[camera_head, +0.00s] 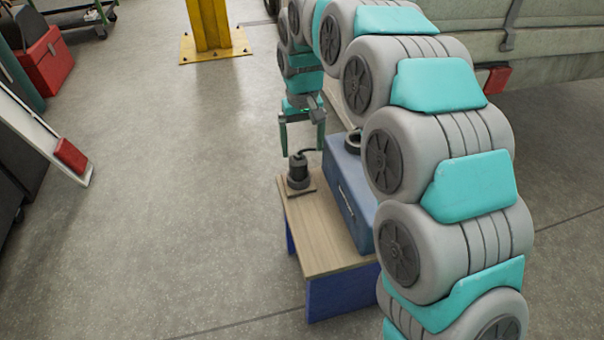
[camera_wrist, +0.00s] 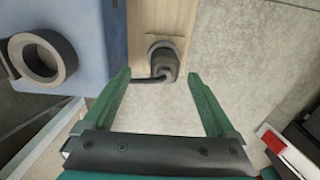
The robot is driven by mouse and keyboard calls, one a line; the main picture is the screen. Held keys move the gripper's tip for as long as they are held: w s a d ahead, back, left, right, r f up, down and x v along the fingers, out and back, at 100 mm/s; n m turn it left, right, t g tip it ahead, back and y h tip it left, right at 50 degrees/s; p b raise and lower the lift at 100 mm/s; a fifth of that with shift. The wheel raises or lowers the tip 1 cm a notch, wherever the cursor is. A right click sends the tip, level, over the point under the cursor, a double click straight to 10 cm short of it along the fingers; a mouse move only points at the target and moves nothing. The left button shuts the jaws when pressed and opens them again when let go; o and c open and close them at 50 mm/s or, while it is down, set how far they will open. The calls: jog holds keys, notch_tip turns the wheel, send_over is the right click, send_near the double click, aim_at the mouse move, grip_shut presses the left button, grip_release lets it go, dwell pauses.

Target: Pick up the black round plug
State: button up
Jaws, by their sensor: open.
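The black round plug (camera_head: 298,170) stands upright near the far left corner of a small wooden-topped table (camera_head: 318,240). A cable comes from its top. In the wrist view the plug (camera_wrist: 164,60) sits at the end of the wooden top (camera_wrist: 150,18), ahead of my fingertips and roughly midway between them. Its black cable bends away to the left and passes behind the left finger. My gripper (camera_head: 303,148) is open and empty, with its fingers pointing down above the table's far end. The wrist view shows both green fingers of my gripper (camera_wrist: 160,76) spread wide.
A blue case (camera_head: 350,190) stands on the table right of the plug, with a black tape roll (camera_wrist: 43,60) on it. My arm covers part of the case. A yellow post (camera_head: 210,25) and a red box (camera_head: 45,62) are farther off.

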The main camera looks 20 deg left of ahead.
aim_at(298, 165)
jog(key=shift+w+a+f, duration=0.1)
jog(key=shift+a+f, duration=0.1)
jog(key=shift+f, duration=1.15)
jog(key=shift+w+a+f, duration=0.1)
jog(key=shift+a+f, duration=0.05)
jog(key=shift+f, duration=1.15)
jog(key=shift+a+f, duration=0.2)
jog(key=shift+f, duration=1.15)
jog(key=c, duration=0.9)
jog(key=shift+r, duration=0.1)
jog(key=shift+c, duration=0.2)
